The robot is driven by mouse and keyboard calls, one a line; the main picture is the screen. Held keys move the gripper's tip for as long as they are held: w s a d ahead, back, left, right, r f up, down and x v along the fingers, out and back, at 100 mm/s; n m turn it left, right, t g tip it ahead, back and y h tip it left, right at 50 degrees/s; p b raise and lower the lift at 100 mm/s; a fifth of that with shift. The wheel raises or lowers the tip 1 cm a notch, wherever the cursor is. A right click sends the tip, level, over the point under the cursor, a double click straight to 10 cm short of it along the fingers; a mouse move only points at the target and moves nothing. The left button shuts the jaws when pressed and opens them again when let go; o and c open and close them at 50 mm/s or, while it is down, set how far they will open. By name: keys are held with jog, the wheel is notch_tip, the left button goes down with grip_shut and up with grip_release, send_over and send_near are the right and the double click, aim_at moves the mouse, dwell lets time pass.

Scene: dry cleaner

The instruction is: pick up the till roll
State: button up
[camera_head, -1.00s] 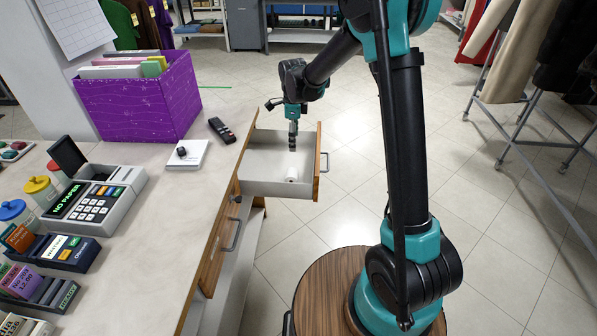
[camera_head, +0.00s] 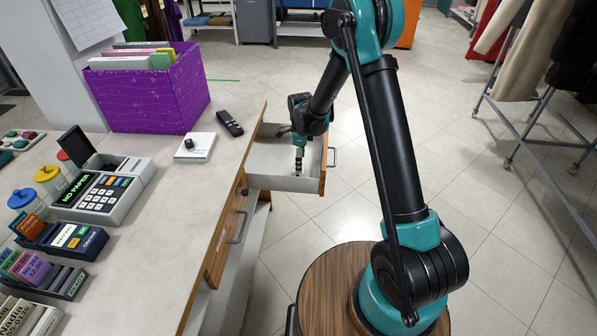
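The open drawer (camera_head: 262,183) sticks out from the far end of the counter, and its inside is light grey. My gripper (camera_head: 296,171) points down into the drawer, with its dark fingers low near the drawer floor, close to the front panel. The small white till roll, which stood out on the drawer floor earlier, is not clearly visible now; the fingers are at about its place and cover it. I cannot tell whether the fingers are open or shut, or whether they touch the roll.
The counter (camera_head: 180,220) holds a till (camera_head: 105,190) showing "NO PAPER", a purple box (camera_head: 150,95) of folders, a dark handset (camera_head: 230,123) and a white pad (camera_head: 196,148). A garment rack (camera_head: 540,145) stands at the right.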

jog(key=shift+a+f, duration=0.15)
jog(key=shift+f, duration=1.8)
jog(key=shift+c, duration=0.3)
jog(key=c, duration=1.2)
